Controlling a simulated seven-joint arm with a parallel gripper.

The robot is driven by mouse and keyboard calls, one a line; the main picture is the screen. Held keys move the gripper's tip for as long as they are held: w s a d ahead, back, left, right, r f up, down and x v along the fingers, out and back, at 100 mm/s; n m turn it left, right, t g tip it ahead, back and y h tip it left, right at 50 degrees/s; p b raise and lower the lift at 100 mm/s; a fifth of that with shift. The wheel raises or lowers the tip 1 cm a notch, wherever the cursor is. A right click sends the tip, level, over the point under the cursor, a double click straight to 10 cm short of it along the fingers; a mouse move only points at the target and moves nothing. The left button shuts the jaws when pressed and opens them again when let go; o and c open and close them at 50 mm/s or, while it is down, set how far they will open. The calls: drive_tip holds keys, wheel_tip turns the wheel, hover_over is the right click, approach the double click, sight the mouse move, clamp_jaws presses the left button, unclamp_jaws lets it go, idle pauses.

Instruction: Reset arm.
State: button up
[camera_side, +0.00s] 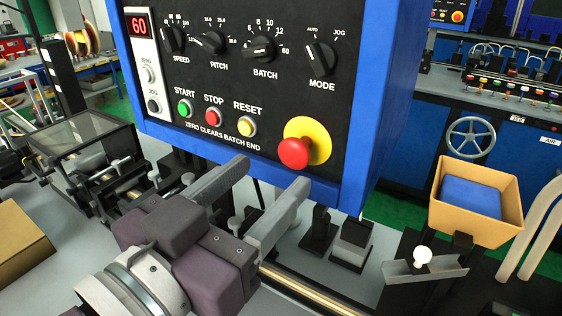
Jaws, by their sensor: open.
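My gripper (258,194) is in the lower middle of the side view, below the control panel (235,75). Its two grey fingers are spread apart, with nothing between them. The fingertips point up and to the right, toward the panel's lower edge. The panel carries a green START button (184,108), a red STOP button (213,116), a yellow RESET button (247,126) and a large red emergency knob (298,148) on a yellow collar. Its red display (138,25) reads 60. The fingers appear apart from the buttons.
A tan bin (475,200) with a blue block stands at the right, near a grey bracket (425,268) with a white knob. Small black fixtures (335,238) stand below the panel. A clear-covered box (85,150) and a cardboard box (20,245) are at the left.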

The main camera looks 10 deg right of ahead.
drive_tip(key=shift+v, duration=0.9)
drive_tip(key=w+a+r+n+y, duration=0.1)
drive_tip(key=w+a+r+y, duration=0.25)
drive_tip(key=a, duration=0.65)
drive_tip(key=a+f+n+g+y, duration=0.2)
drive_tip(key=a+n+y, duration=0.15)
drive_tip(key=a, duration=1.35)
drive_tip(key=s+a+f+n+g+y, duration=0.2)
drive_tip(key=s+a+f+y, duration=0.1)
drive_tip(key=s+a, duration=0.6)
drive_tip(key=s+a+f+n+g+y, duration=0.2)
drive_tip(key=s+a+f, duration=0.3)
drive_tip(key=s+a, duration=0.4)
drive_tip(key=shift+s+a+g+y, duration=0.15)
drive_tip(key=shift+s+g+y, duration=0.2)
drive_tip(key=shift+g, duration=0.25)
